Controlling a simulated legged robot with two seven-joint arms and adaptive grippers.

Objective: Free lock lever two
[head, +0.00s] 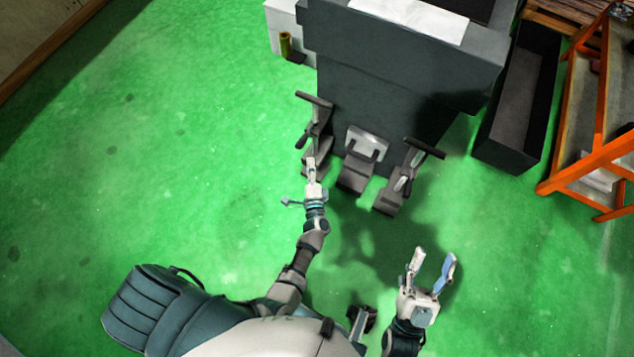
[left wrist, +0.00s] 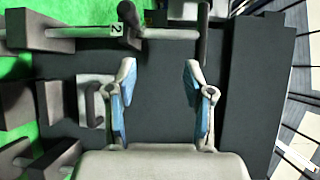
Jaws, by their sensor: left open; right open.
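A lock lever marked with a white "2" tag (left wrist: 121,28) is at the top of the left wrist view. It has a light metal rod (left wrist: 168,33) and a dark handle (left wrist: 204,30). In the head view the left lever (head: 315,101), by my left gripper, appears to be this one. My left gripper (head: 311,163) is in front of it; in the left wrist view its blue-padded fingers (left wrist: 160,90) are open and empty, with the rod and handle beyond the fingertips. My right gripper (head: 434,262) is open and empty, apart from the machine.
A second lever (head: 423,148) stands at the right of the dark machine body (head: 385,75), with a grey bracket (head: 366,143) between. A dark bin (head: 516,100) and orange rack (head: 590,160) stand at right. The green floor at left is clear.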

